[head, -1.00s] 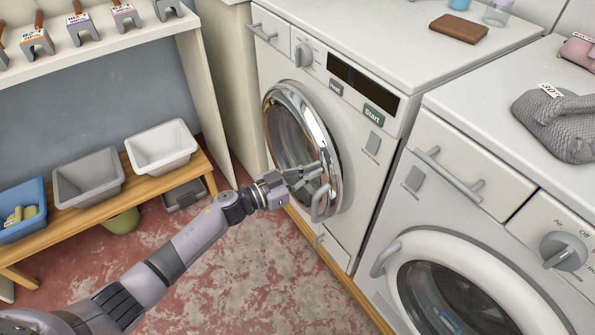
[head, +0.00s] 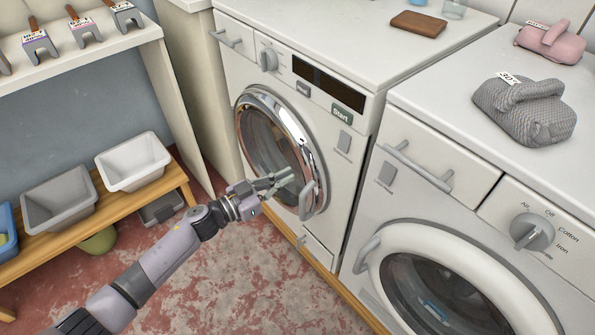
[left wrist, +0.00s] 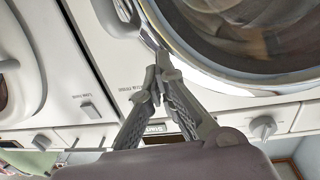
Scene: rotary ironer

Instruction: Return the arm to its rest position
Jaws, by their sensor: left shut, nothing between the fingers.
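My left arm (head: 160,265) reaches in from the lower left in the head view. My left gripper (head: 286,176) is in front of the washer's round chrome-rimmed door (head: 268,140), beside its door handle (head: 307,200). In the left wrist view the fingertips (left wrist: 160,76) meet with nothing between them. The chrome door rim (left wrist: 215,68) and handle are just beyond the fingers there; whether they touch cannot be told. The door appears closed. My right gripper is not in view.
A wooden bench (head: 95,215) with plastic tubs stands at the left. A second machine (head: 440,215) with a white-rimmed door stands at the right, a grey basket-like bundle (head: 525,110) on top. The red-and-grey floor (head: 250,285) before the washer is clear.

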